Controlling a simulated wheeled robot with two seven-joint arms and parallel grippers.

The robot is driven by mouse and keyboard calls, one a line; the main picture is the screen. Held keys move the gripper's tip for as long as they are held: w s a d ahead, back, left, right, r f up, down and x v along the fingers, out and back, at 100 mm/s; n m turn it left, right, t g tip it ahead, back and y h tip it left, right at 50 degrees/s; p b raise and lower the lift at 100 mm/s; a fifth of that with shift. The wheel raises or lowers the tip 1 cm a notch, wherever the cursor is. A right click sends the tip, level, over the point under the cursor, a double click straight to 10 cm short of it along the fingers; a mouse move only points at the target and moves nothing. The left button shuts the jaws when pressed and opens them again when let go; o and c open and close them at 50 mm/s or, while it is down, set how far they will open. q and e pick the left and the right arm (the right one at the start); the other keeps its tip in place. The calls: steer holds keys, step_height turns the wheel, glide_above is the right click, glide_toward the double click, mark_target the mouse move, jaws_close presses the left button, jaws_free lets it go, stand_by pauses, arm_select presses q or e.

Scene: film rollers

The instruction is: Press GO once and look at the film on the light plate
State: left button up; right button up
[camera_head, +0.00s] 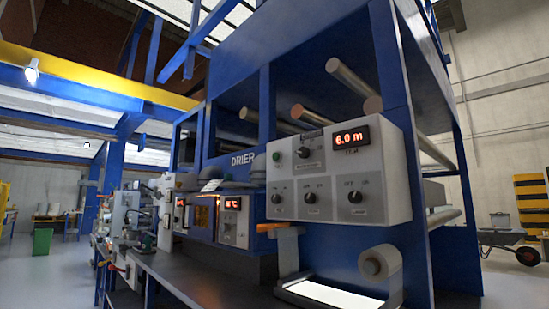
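A light grey control box (380,176) is fixed to the blue machine right of centre. Its red display (350,136) reads 6.0 m. A small green button (277,156) sits at its upper left; the label is too small to read. Several dark knobs, such as the right one (355,196), are on its front. Below, the light plate (335,296) glows white at the bottom edge. A pale roll (380,262) hangs over its right end. Neither gripper is in view.
The blue machine, marked DRIER (243,160), fills the centre and right. Metal rollers (353,85) cross its upper part. A dark bench (205,283) runs along its front. Open floor (40,280) lies at left, with a green bin (42,242). A wheelbarrow (500,243) stands far right.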

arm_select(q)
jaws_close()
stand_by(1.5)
